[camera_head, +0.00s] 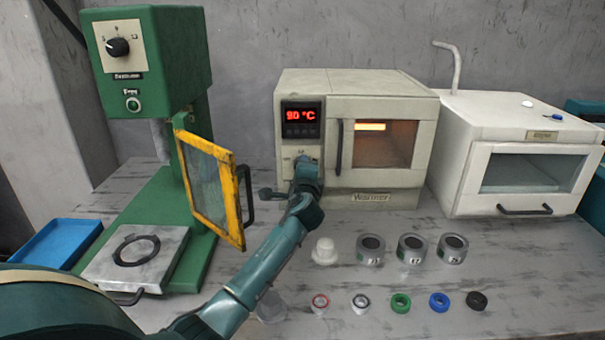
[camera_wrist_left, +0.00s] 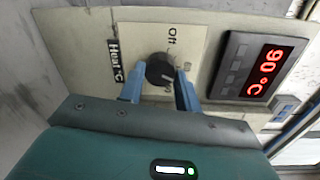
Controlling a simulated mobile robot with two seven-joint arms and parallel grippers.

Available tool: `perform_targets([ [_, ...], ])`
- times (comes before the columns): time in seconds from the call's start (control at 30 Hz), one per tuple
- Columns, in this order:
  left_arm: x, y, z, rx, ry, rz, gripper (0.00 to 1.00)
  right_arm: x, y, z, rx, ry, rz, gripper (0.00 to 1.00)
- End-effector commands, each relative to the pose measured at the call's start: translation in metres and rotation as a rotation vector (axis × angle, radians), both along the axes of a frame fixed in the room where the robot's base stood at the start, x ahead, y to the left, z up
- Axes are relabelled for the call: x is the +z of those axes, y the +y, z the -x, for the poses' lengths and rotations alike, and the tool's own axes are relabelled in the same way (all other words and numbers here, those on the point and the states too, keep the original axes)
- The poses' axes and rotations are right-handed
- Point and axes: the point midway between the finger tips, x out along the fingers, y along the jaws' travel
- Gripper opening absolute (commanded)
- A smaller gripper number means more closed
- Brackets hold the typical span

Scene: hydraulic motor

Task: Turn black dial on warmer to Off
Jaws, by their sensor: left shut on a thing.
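The warmer (camera_head: 395,198) is a cream box with a lit window and a red display (camera_head: 301,116) reading 90 °C. Its black dial (camera_wrist_left: 159,70) shows in the left wrist view, on a pale plate marked "Off" at the top. The dial's white mark points toward the lower right, not at "Off". My left gripper (camera_wrist_left: 158,92) has its two blue fingers on either side of the dial and is shut on it. In the head view the left gripper (camera_head: 306,168) and wrist cover the dial. My right gripper is not in view.
A green press (camera_head: 150,60) with an open yellow-framed door (camera_head: 212,180) stands left of my arm. A white box oven (camera_head: 530,135) stands right of the warmer. A white knob-like piece, several grey cylinders (camera_head: 410,248) and coloured rings (camera_head: 400,302) lie on the table in front.

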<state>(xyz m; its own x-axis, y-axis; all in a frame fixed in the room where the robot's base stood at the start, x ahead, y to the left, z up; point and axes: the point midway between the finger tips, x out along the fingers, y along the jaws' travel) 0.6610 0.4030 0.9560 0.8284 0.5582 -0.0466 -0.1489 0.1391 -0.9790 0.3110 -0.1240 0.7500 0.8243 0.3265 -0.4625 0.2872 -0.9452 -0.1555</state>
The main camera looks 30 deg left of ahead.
Motion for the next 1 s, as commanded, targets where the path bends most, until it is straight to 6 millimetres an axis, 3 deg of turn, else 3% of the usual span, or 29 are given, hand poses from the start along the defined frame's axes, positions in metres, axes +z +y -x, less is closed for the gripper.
perform_targets([
  [0.73,0.0006,0.0015,0.0011,0.002,-0.370,0.608,0.10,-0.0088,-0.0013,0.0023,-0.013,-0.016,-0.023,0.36],
  [1.0,0.0013,0.0020,0.0014,0.002,-0.504,0.828,0.10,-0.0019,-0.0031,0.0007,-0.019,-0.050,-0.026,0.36],
])
